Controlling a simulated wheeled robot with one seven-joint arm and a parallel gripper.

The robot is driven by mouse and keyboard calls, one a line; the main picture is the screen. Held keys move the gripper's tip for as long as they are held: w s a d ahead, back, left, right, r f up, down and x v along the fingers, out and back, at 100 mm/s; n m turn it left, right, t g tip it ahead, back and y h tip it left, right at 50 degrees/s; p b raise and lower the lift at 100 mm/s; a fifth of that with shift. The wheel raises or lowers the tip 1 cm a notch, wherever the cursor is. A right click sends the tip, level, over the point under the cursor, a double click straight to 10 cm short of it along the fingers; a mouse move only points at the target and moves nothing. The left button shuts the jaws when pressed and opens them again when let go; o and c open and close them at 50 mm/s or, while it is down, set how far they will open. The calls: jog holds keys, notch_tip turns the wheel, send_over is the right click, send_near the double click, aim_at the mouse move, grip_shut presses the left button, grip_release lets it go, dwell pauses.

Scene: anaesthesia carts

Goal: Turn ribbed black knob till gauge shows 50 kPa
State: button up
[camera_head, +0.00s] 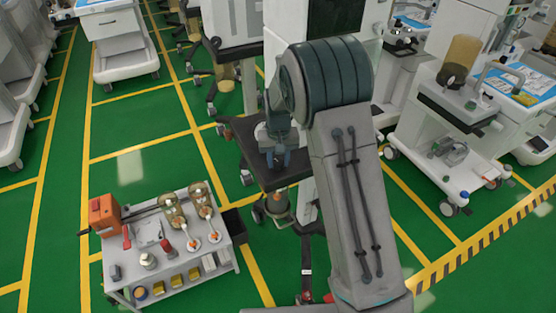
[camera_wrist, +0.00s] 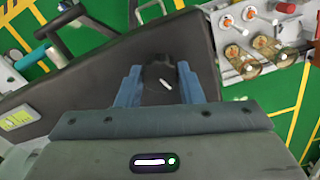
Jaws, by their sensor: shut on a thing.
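The ribbed black knob (camera_wrist: 160,76) shows in the wrist view with a white pointer mark on its face. The mark slants, its right end a little higher. My gripper (camera_wrist: 158,85) has its two blue fingers on either side of the knob, shut on it. In the head view my gripper (camera_head: 277,158) is small, above the dark shelf of a cart, and the knob cannot be made out there. No gauge face can be read in either view.
A dark flat panel (camera_wrist: 100,75) lies around the knob. A low grey trolley (camera_head: 190,285) with an orange box (camera_head: 104,215), bottles and small parts stands at the lower left. Other carts stand behind and at right.

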aim_at(278, 161)
jog(key=o, duration=1)
jog(key=shift+c, duration=0.2)
notch_tip(278, 161, up, 14)
jog(key=b, duration=0.1)
